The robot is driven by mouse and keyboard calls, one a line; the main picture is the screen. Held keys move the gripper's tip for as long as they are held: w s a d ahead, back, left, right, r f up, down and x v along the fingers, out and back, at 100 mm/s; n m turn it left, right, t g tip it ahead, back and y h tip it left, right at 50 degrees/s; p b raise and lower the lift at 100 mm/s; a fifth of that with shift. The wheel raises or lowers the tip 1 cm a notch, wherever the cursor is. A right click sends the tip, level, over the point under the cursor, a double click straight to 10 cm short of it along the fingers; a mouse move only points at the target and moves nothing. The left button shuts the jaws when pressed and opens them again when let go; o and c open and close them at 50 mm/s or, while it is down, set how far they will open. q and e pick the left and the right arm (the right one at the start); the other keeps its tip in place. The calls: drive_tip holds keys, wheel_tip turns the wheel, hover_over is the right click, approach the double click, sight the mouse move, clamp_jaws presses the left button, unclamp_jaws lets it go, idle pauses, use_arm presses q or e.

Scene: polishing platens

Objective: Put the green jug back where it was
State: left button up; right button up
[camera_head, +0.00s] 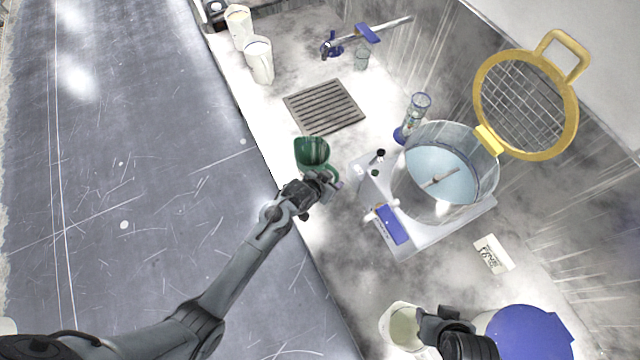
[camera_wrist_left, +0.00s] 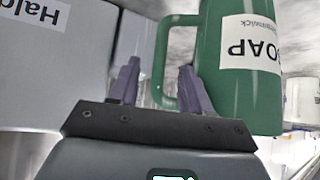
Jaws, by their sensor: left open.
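The green jug (camera_head: 312,151) stands upright on the bench near its front edge. In the left wrist view the jug (camera_wrist_left: 240,85) appears upside down, with a white label reading SOAP. My left gripper (camera_head: 330,184) is right beside the jug at its handle side. In the left wrist view its two purple fingers (camera_wrist_left: 158,85) are apart, with the green handle (camera_wrist_left: 162,55) showing between them. Whether either finger touches the handle cannot be told. My right gripper (camera_head: 430,322) is at the bottom beside a cream jug (camera_head: 403,327); its fingers are not clear.
A drain grate (camera_head: 325,107) lies behind the green jug. To the right stands a machine with a clear bowl (camera_head: 445,170) and a raised yellow mesh lid (camera_head: 525,105). White containers (camera_head: 259,61) stand at the back left. A blue-lidded thing (camera_head: 530,332) is at the bottom right.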

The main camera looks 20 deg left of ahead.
use_arm(q)
drive_tip(key=s+a+r+g+y, duration=0.1)
drive_tip(key=s+a+r, duration=0.2)
drive_tip(key=s, duration=0.6)
drive_tip(key=s+a+r+n+g+y, duration=0.1)
drive_tip(key=s+a+r, duration=0.3)
drive_tip(key=s, duration=0.6)
drive_tip(key=s+a+r+n+g, duration=0.1)
drive_tip(key=s+a+r+g, duration=0.1)
drive_tip(key=s, duration=0.7)
wheel_tip(320, 180, up, 2)
drive_tip(key=shift+s+a+r+g+y, duration=0.1)
drive_tip(key=shift+s+a+g+y, duration=0.3)
drive_tip(key=shift+a, duration=0.35)
wheel_tip(320, 180, up, 10)
drive_tip(key=p, duration=1)
